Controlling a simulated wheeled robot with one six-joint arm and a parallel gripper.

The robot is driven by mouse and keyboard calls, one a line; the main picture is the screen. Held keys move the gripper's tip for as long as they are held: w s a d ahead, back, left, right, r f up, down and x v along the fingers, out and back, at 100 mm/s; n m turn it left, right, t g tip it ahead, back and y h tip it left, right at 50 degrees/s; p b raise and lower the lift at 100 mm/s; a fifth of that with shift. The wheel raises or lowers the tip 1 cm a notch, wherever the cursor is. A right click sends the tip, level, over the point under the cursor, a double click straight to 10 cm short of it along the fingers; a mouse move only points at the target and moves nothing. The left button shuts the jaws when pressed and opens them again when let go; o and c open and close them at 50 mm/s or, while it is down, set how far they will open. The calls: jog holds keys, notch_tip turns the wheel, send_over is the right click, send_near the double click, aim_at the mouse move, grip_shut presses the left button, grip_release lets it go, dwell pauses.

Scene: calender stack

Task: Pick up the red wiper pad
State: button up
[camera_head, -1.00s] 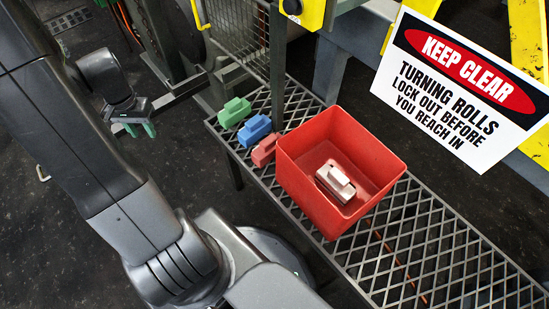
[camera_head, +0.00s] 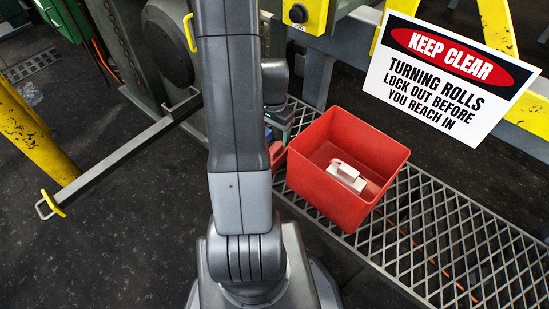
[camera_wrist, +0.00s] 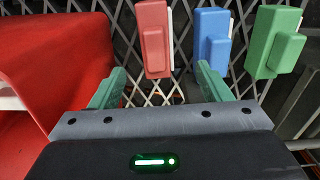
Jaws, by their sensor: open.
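The red wiper pad (camera_wrist: 153,38) stands on the metal grating in the wrist view, top centre. It is ahead of my gripper (camera_wrist: 160,86), roughly in line with the gap between the green fingers. My gripper is open and nothing is between its fingers. In the head view, part of the red pad (camera_head: 277,154) shows between my arm and the red bin, and my arm hides most of my gripper.
A blue pad (camera_wrist: 212,42) and a green pad (camera_wrist: 274,42) stand right of the red one. The red bin (camera_head: 331,200), holding a white pad (camera_head: 346,175), stands close beside it. A warning sign (camera_head: 447,75) hangs right. The grating (camera_head: 440,235) is bare beyond the bin.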

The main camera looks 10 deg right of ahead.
aim_at(274, 147)
notch_tip(274, 147, down, 4)
jog(key=shift+d+r, duration=0.1)
jog(key=shift+r, duration=0.1)
jog(key=shift+s+f+b, duration=0.15)
jog(key=shift+f+b, duration=0.35)
jog(key=shift+f, duration=0.85)
jog(key=shift+s+f+b, duration=0.1)
jog(key=shift+f+b, duration=0.4)
jog(key=shift+f, duration=0.85)
jog(key=shift+c, duration=0.4)
jog(key=c, duration=1.1)
